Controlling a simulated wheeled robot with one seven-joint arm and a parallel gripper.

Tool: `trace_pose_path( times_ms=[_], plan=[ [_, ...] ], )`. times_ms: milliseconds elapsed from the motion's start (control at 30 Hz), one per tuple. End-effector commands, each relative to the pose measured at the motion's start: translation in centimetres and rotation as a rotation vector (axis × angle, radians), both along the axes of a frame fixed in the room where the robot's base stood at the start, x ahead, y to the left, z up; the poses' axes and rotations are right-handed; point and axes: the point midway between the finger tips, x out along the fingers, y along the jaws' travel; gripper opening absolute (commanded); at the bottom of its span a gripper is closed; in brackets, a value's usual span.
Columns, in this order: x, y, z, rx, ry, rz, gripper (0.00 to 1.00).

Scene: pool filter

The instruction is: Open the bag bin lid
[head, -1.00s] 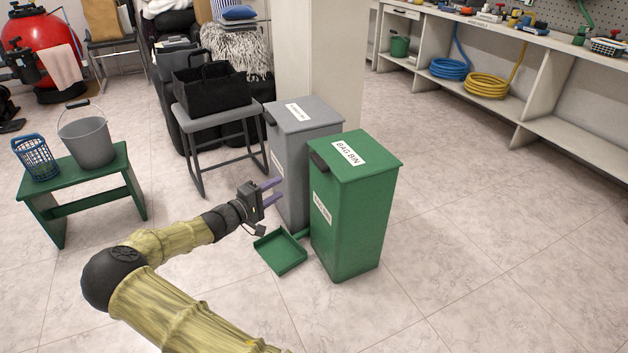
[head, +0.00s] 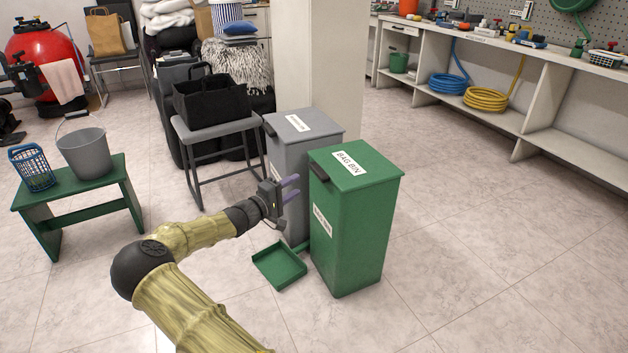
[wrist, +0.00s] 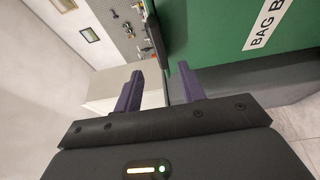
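The green bag bin (head: 346,235) stands on the tiled floor with its lid (head: 365,180) shut. A label reading BAG BIN lies on the lid, and a dark handle (head: 320,172) sits at the lid's left edge. In the wrist view the lid (wrist: 220,30) fills the upper right and the dark handle (wrist: 154,40) shows beside it. My gripper (head: 291,188) is open and empty, just left of the bin and a little below the handle. Its two purple fingers are apart in the wrist view (wrist: 160,88). I see no contact with the bin.
A grey bin (head: 305,127) stands directly behind the green one. A green dustpan (head: 279,266) lies on the floor at the bin's left. A green bench (head: 85,190) with a grey bucket (head: 84,153) and a blue basket (head: 33,168) stands left. Floor to the right is clear.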

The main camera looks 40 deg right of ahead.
Motion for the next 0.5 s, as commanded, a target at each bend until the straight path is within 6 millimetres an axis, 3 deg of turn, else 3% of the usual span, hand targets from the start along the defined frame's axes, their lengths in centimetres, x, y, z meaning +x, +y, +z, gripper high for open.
trace_pose_path(
  times_ms=[200, 500],
  plan=[
    [0.5, -4.1, -0.3, -0.001, -0.001, -0.003, 0.4],
    [1.3, -8.6, -0.2, 0.0, -0.001, -0.001, 0.4]
  ],
)
